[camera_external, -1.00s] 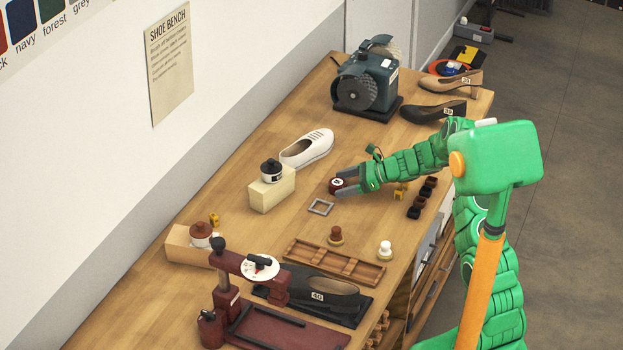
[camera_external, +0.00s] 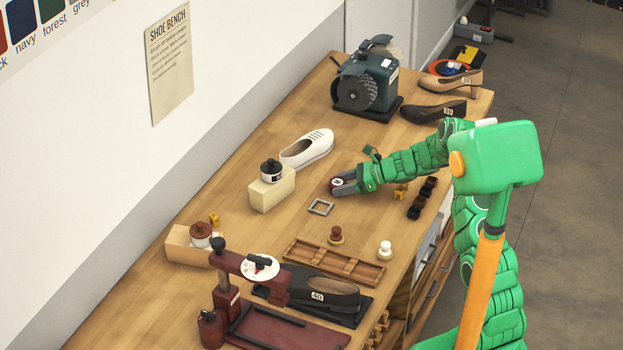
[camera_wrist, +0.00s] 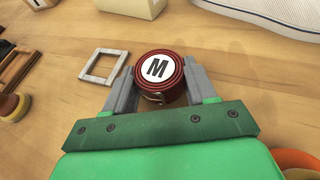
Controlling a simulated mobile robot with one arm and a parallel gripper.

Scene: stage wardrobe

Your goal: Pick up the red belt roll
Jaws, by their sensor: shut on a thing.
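The red belt roll (camera_external: 337,183) is a small dark red coil with a white disc on top. In the wrist view the roll (camera_wrist: 158,70) shows the letter M on its disc. My gripper (camera_external: 345,184) is shut on it, with one grey finger on each side in the wrist view (camera_wrist: 155,85). The roll is upright and at or very near the bench top; I cannot tell whether it is lifted. The lower part of its near side is partly hidden by my gripper.
A grey square frame (camera_external: 321,207) lies left of the roll on the wooden bench (camera_external: 215,275). A white shoe (camera_external: 307,149) and a cream block (camera_external: 272,191) bearing a dark jar (camera_external: 272,169) stand nearby. Dark small pieces (camera_external: 422,198) lie to the right. A grinder (camera_external: 366,80) stands behind.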

